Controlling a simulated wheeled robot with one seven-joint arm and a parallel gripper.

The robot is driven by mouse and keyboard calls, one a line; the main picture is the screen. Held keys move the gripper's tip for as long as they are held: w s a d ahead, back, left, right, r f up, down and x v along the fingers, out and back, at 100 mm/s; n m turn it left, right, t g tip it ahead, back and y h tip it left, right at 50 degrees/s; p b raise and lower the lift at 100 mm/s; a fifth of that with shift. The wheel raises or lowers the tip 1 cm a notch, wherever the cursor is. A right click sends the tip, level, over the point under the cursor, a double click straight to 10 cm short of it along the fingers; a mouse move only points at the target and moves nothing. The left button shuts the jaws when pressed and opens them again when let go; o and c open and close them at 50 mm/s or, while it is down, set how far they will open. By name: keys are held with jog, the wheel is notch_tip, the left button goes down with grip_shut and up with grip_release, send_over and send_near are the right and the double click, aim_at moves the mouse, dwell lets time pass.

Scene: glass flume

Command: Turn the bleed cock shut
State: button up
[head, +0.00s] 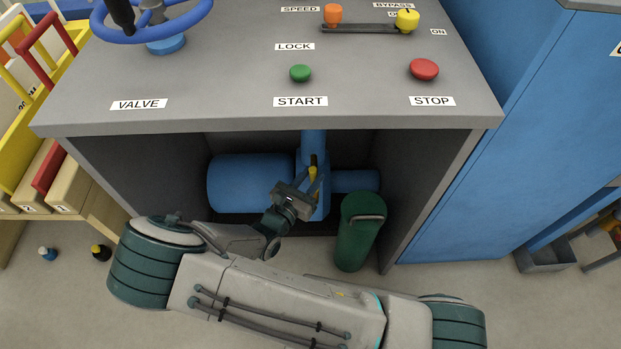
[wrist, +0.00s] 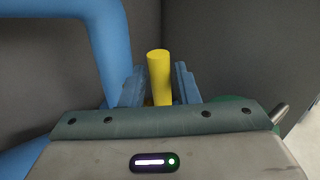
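The bleed cock's yellow handle (head: 312,174) shows inside the open bay under the console, in front of the blue upright pipe body (head: 313,145). My gripper (head: 300,188) is at the handle, reaching in from the front. In the wrist view the handle is a plain yellow bar (wrist: 159,72) standing between the two blue-grey fingers of my gripper (wrist: 160,88). A narrow gap shows beside the bar, so the fingers look open around it and not clamped. The lower end of the bar and the cock's body are hidden by my gripper.
The console top (head: 220,80) overhangs the bay. A blue horizontal cylinder (head: 245,183) lies left of the cock. A green canister (head: 352,240) with a handle stands close at the right. A blue cabinet (head: 480,190) is farther right. Two small bottles stand on the floor at the left.

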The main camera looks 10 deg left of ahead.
grip_shut()
